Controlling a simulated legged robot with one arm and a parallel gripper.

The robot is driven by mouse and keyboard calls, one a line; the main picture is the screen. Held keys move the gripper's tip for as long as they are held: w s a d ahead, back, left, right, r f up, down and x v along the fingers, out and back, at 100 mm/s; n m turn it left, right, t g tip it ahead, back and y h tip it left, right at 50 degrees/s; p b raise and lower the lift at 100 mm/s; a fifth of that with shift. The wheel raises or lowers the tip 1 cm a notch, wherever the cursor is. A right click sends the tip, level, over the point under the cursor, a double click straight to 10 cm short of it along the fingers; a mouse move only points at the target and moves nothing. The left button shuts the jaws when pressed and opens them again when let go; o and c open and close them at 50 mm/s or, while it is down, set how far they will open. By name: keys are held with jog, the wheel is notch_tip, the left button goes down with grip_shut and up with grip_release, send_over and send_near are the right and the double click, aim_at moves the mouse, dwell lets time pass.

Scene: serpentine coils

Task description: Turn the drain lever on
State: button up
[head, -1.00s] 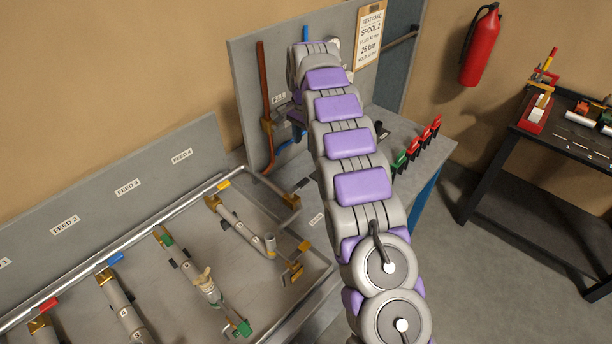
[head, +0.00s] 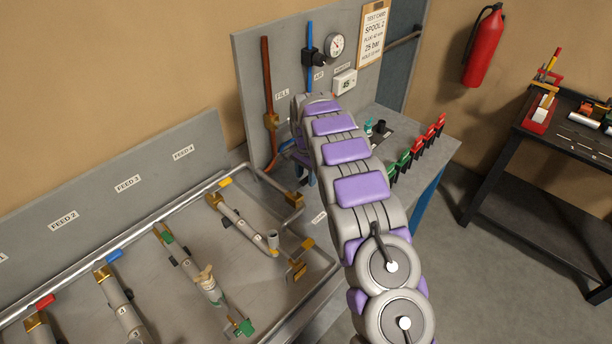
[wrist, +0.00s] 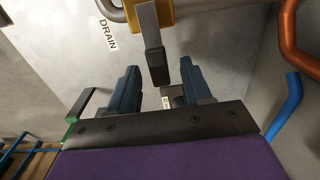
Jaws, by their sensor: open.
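The drain lever (wrist: 154,48) shows at the top middle of the wrist view. It has a flat grey stem with a dark grip and joins a yellow valve body (wrist: 152,12) beside the DRAIN label (wrist: 107,36). My gripper (wrist: 158,76) is open, with its two dark blue fingers apart. The lever's dark grip appears between the fingertips in the picture; I cannot tell its depth or whether it touches. In the head view, the brass drain valve (head: 294,199) is at the bench corner, and my arm mostly hides the gripper and lever.
An orange fill pipe (head: 267,85) and a blue air pipe (head: 309,38) run up the back panel, with a gauge (head: 336,45). Red and green clamps (head: 415,150) stand right of my arm. A tray with several pipe pieces lies to the left.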

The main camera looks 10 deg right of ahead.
jog(key=shift+a, duration=0.1)
grip_shut()
dwell(0.4)
